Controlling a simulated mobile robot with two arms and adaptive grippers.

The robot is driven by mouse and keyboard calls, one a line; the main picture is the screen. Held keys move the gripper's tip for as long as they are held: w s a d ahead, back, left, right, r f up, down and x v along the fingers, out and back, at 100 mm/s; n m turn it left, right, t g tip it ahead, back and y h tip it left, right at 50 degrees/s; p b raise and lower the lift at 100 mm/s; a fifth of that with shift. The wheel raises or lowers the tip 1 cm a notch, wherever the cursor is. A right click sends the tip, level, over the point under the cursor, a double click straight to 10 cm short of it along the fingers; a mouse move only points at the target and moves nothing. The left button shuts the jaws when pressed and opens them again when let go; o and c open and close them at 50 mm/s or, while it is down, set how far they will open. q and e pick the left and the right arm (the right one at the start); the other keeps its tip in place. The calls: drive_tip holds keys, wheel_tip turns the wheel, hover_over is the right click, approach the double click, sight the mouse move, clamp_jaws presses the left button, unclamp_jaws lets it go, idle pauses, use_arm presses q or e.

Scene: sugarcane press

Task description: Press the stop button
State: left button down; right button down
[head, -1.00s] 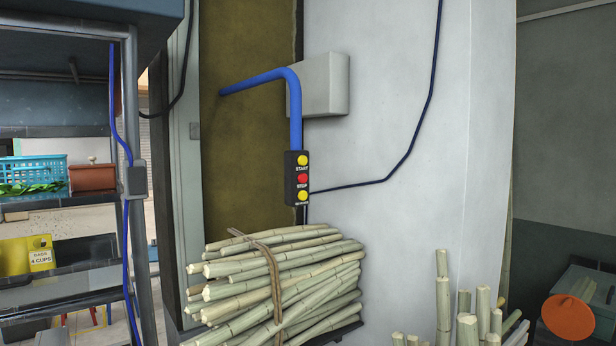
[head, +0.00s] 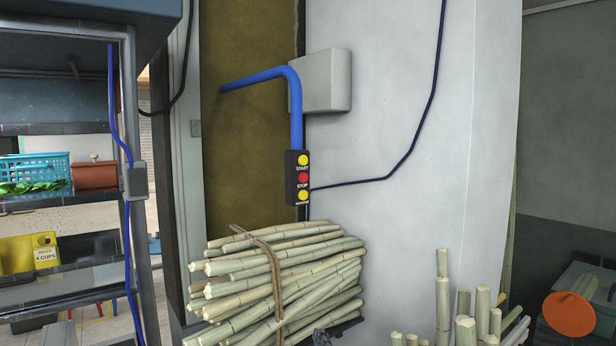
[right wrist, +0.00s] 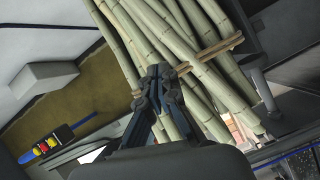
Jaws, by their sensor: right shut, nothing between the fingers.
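The black control box (head: 291,190) hangs from a blue pipe in the head view, with a red stop button (head: 303,178) between two yellow buttons. The box also shows at the lower left of the right wrist view (right wrist: 33,154), with its red button (right wrist: 51,142). My right gripper (right wrist: 160,72) is shut and empty in the right wrist view, in front of the cane bundle and well apart from the box. My left gripper is not in view.
A tied bundle of sugarcane (head: 270,280) lies below the control box. Upright canes (head: 442,300) stand to the right. A grey box (head: 325,80) is on the pale wall behind the pipe. Metal shelves (head: 60,290) stand at the left. Space right of the control box looks clear.

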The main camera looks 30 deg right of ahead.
wheel_tip(320, 180, up, 20)
drive_tip(key=s+n+t+h, duration=0.2)
drive_tip(key=s+t, duration=0.1)
drive_tip(key=t, duration=0.1)
drive_tip(key=n+t, duration=0.4)
drive_tip(key=t, duration=0.1)
approach(303, 178)
drive_tip(key=s+d+r, duration=0.3)
drive_tip(key=s+r, duration=0.3)
drive_tip(key=shift+w+d+f+p, duration=0.1)
drive_tip(key=shift+f+p, duration=0.05)
drive_tip(key=shift+p, duration=0.2)
drive_tip(key=w, duration=0.9)
drive_tip(key=shift+a, duration=0.35)
drive_tip(key=shift+w+b, duration=0.35)
drive_tip(key=shift+b, duration=0.05)
